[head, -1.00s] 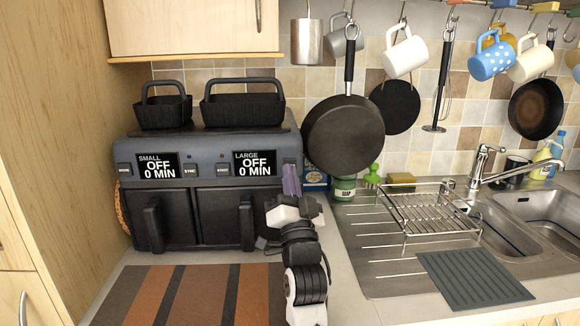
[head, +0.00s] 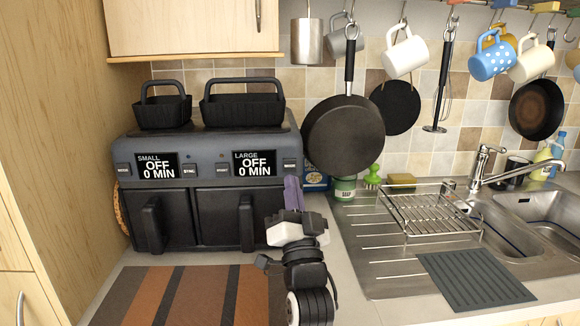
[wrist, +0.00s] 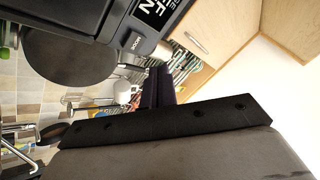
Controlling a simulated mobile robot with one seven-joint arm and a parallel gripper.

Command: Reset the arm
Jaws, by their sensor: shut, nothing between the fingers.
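My arm rises from the bottom middle of the head view. My gripper (head: 293,190) has dark purple fingers pointing away from me, in front of the right edge of the air fryer (head: 207,150). The fingers look closed together, with nothing held. In the wrist view my gripper (wrist: 158,87) shows as a narrow dark pair of fingers past the black palm edge. Several mugs hang from the rail, among them a white mug (head: 405,52) and a blue dotted mug (head: 491,58). All hang well apart from my gripper.
A large pan (head: 343,135) hangs right of the air fryer, above a green soap jar (head: 344,189). A wire dish rack (head: 430,208) stands on the steel drainer beside the sink (head: 545,215). A striped mat (head: 190,296) lies at the front left. A tall wooden cabinet side (head: 60,130) bounds the left.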

